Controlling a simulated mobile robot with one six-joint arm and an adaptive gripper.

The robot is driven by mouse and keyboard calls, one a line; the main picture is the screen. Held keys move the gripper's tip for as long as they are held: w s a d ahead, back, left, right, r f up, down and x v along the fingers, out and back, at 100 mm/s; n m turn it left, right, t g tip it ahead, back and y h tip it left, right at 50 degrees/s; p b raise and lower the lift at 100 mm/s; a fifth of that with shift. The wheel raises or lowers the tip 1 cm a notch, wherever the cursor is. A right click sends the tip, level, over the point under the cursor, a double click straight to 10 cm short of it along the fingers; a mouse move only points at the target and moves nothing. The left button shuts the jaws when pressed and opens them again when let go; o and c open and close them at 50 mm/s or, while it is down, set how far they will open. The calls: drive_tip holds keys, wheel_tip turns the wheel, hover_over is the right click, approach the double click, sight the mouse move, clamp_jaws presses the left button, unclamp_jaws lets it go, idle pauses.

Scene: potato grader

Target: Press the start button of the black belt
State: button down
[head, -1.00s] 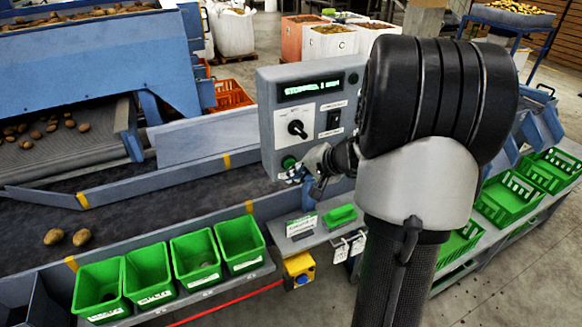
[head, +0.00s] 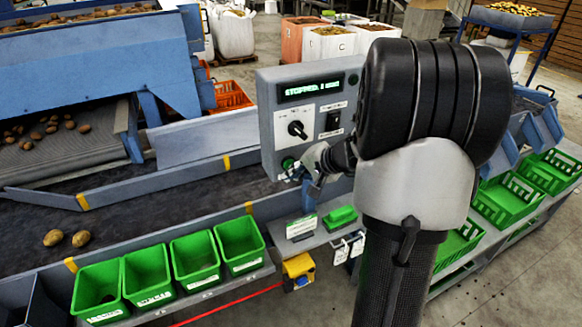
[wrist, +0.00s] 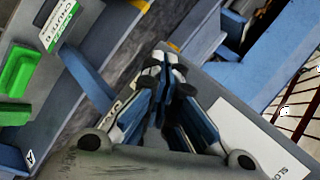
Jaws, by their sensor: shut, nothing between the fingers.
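The grey control box (head: 266,118) stands at the edge of the black belt (head: 130,205). Its lit display (head: 311,87) reads "STOPPED", with smaller text after it. A green button (head: 287,163) sits low on the front of the box. My gripper (head: 298,174) is shut and empty, its tips right beside and just below the green button. I cannot tell whether they touch it. In the wrist view, the shut fingers (wrist: 165,62) point toward the box face (wrist: 205,82); the button is not visible there.
A rotary knob (head: 297,129) and a black switch (head: 333,121) are above the button. Several green bins (head: 195,262) line the belt's front. Two potatoes (head: 53,238) lie on the belt.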

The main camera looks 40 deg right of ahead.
drive_tip(key=shift+w, duration=0.15)
idle(0.3)
drive_tip(key=shift+s+a+b, duration=0.15)
drive_tip(key=shift+s+b, duration=0.45)
drive_tip(key=shift+s, duration=0.25)
